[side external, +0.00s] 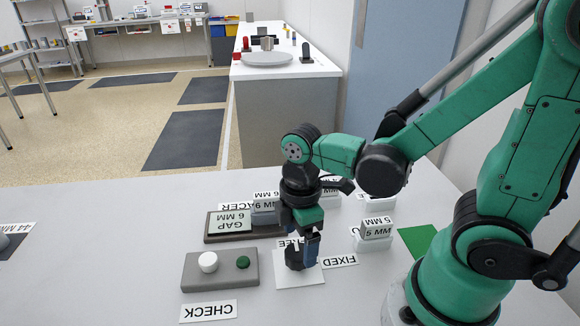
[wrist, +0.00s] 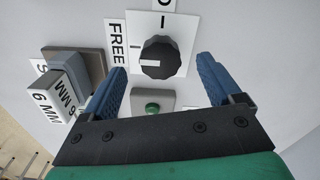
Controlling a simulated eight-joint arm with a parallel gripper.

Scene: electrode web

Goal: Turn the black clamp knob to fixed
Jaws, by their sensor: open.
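The black clamp knob (wrist: 160,57) stands on a white plate (wrist: 185,27) in the wrist view. Its white pointer line points left, toward the FREE label (wrist: 116,43). A mark on the plate points toward the cut-off label at the top edge. My gripper (wrist: 163,68) is open, with one blue finger on each side below the knob; contact cannot be told. In the side view the knob (side external: 293,259) is partly hidden by my gripper (side external: 312,250), which points down beside it. The FIXED label (side external: 339,261) lies right of the plate (side external: 300,280).
A grey block (side external: 221,270) with a white button (side external: 208,262) and a green button (side external: 242,262) lies left of the knob, by a CHECK label (side external: 208,310). A GAP 6 MM sign (side external: 231,221) and a 5 MM block (side external: 376,229) stand nearby.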

